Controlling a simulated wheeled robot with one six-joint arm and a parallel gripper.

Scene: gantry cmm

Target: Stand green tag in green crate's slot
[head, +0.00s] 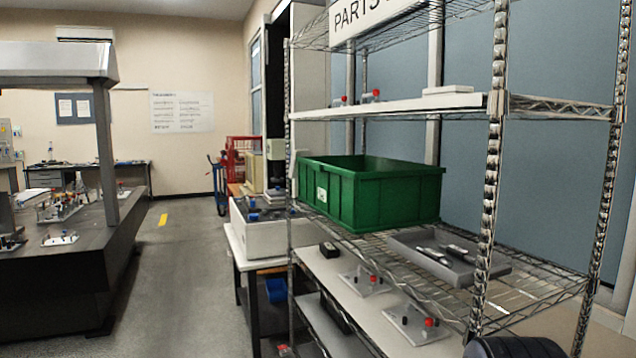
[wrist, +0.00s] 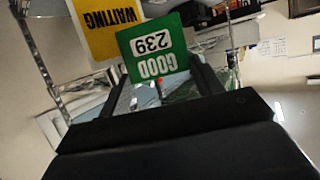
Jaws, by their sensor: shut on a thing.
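The green tag (wrist: 133,64), printed GOOD 239, shows upside down and slightly tilted in the wrist view. My gripper (wrist: 165,82) is shut on its edge, with the dark fingers on either side. The green crate (head: 395,200) stands on the wire shelf in the head view. A pale label or holder (head: 321,195) is on its left end face; I cannot make out a slot there.
A yellow WAITING tag (wrist: 103,20) is just behind the green tag; what holds it is not clear. A grey tray (head: 420,250) with dark parts lies right of the crate. Shelf posts (head: 491,170) stand in front. The floor aisle (head: 185,270) at left is clear.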

